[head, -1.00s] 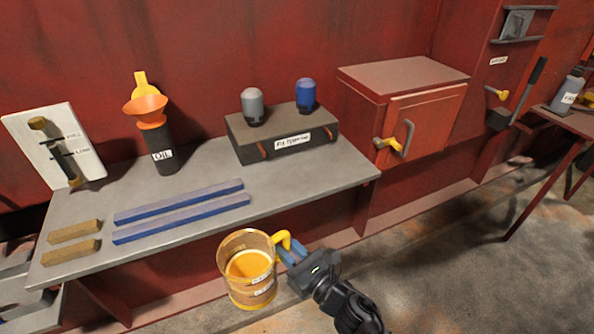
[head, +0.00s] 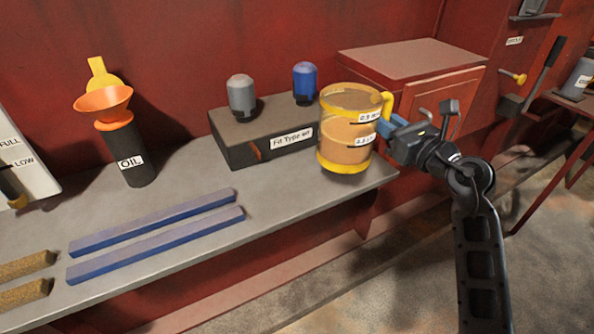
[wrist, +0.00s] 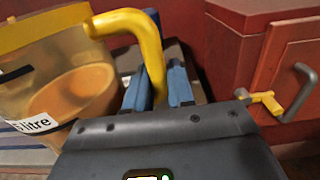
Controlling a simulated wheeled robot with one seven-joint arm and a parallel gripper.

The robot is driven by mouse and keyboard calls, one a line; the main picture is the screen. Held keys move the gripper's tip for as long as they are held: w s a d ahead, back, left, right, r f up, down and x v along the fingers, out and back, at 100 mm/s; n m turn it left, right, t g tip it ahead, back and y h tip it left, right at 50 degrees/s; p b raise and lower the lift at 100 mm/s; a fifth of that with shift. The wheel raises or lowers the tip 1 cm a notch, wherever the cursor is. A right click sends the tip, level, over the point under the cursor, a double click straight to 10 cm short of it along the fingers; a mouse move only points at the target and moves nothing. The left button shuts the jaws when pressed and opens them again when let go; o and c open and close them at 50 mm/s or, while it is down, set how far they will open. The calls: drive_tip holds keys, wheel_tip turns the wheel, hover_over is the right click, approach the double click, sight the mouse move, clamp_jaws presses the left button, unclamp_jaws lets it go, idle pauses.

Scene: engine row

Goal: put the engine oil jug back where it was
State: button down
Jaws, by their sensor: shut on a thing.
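The engine oil jug (head: 347,135) is a clear jug with yellow rims, a yellow handle, white litre labels and amber oil inside. It is upright at the right end of the grey bench, in front of the black box. I cannot tell whether its base touches the bench. My gripper (head: 392,122) is shut on the yellow handle at the jug's right side. In the wrist view the handle (wrist: 150,55) sits between the blue fingers (wrist: 160,85), with the jug (wrist: 55,85) to the left.
The bench (head: 190,215) holds two blue bars (head: 160,240), a black oil bottle (head: 128,155) with an orange funnel, and a black box (head: 240,143) bearing a grey and a blue filter. A red cabinet (head: 440,100) stands behind right. Bare bench lies between the bars and the jug.

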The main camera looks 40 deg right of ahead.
drive_tip(key=w+a+f, duration=0.1)
drive_tip(key=w+f, duration=0.1)
drive_tip(key=w, duration=0.1)
drive_tip(key=w+a+f, duration=0.1)
drive_tip(key=w+f, duration=0.1)
drive_tip(key=w, duration=0.2)
drive_tip(key=w+a+f, duration=0.1)
drive_tip(key=w+f, duration=0.1)
drive_tip(key=w, duration=0.1)
drive_tip(key=shift+w+a+f, duration=0.25)
drive_tip(key=shift+w+a, duration=0.05)
drive_tip(key=shift+a, duration=0.1)
drive_tip(key=shift+f+b, duration=1.25)
drive_tip(key=shift+f, duration=0.8)
drive_tip(key=shift+f, duration=0.1)
drive_tip(key=c, duration=1)
unclamp_jaws()
drive_tip(key=shift+f, duration=0.1)
drive_tip(key=b+v, duration=0.1)
drive_tip(key=v, duration=1.1)
drive_tip(key=shift+r, duration=0.2)
